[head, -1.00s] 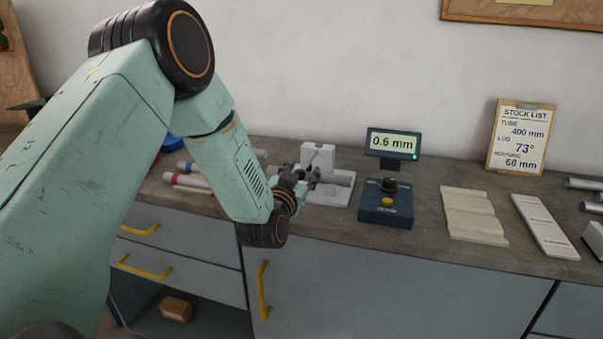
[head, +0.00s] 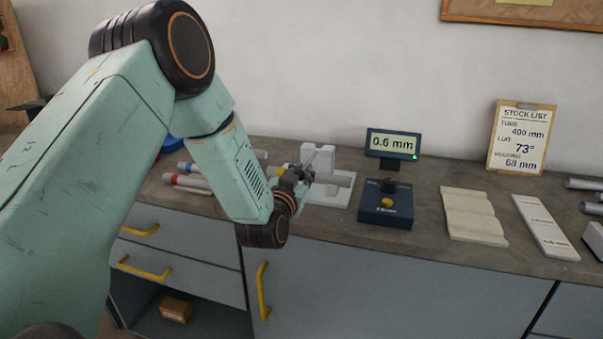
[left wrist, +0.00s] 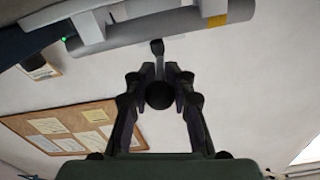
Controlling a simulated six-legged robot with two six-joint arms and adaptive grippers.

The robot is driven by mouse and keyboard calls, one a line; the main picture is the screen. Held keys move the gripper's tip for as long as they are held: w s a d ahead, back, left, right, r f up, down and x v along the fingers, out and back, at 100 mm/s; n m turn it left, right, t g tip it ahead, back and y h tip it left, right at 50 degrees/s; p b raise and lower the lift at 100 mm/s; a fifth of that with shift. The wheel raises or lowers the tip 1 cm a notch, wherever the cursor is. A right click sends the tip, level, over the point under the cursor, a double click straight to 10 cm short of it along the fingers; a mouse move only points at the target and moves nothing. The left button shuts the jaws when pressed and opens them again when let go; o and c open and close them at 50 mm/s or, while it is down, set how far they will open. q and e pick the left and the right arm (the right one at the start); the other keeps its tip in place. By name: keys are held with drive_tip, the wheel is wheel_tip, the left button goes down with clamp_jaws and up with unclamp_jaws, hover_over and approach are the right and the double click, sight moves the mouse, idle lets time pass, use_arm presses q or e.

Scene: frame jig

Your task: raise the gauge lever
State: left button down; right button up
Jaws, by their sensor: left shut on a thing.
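My left gripper (head: 301,174) is at the left side of the white jig (head: 338,195) on the bench. In the left wrist view its fingers (left wrist: 159,80) are closed around a dark stem with a round black knob (left wrist: 159,95), which looks like the gauge lever. A long grey bar (left wrist: 130,32) with a yellow band crosses the top of that view, beyond the fingertips. In the head view the lever is mostly hidden by my gripper. The gauge display (head: 393,143) reads 0.6 mm with a green light. My right gripper is out of view.
A dark blue box (head: 386,213) with a black knob and a yellow button stands right of the jig. Tubes with coloured ends (head: 190,183) lie left, partly behind my arm.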

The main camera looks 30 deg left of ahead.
sight(307, 163)
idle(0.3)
use_arm(q)
drive_tip(key=shift+r+g+p, duration=0.3)
drive_tip(key=shift+r+p, duration=0.2)
drive_tip(key=shift+p, duration=0.45)
drive_tip(key=r+g+p, duration=0.1)
drive_tip(key=r+p, duration=0.1)
drive_tip(key=p, duration=0.2)
drive_tip(key=w+r+g+h+p, duration=0.1)
drive_tip(key=r+g+p, duration=0.1)
drive_tip(key=p, duration=0.3)
drive_tip(key=w+r+g+p, duration=0.1)
drive_tip(key=r+g+p, duration=0.1)
drive_tip(key=p, duration=0.3)
drive_tip(key=shift+a+r, duration=0.25)
drive_tip(key=shift+r, duration=0.1)
drive_tip(key=w+a+r+p, duration=0.2)
drive_tip(key=w+r+p, duration=0.2)
drive_tip(key=w+r, duration=0.2)
drive_tip(key=shift+w, duration=1.15)
drive_tip(key=shift+r, duration=0.1)
drive_tip(key=shift+f, duration=0.2)
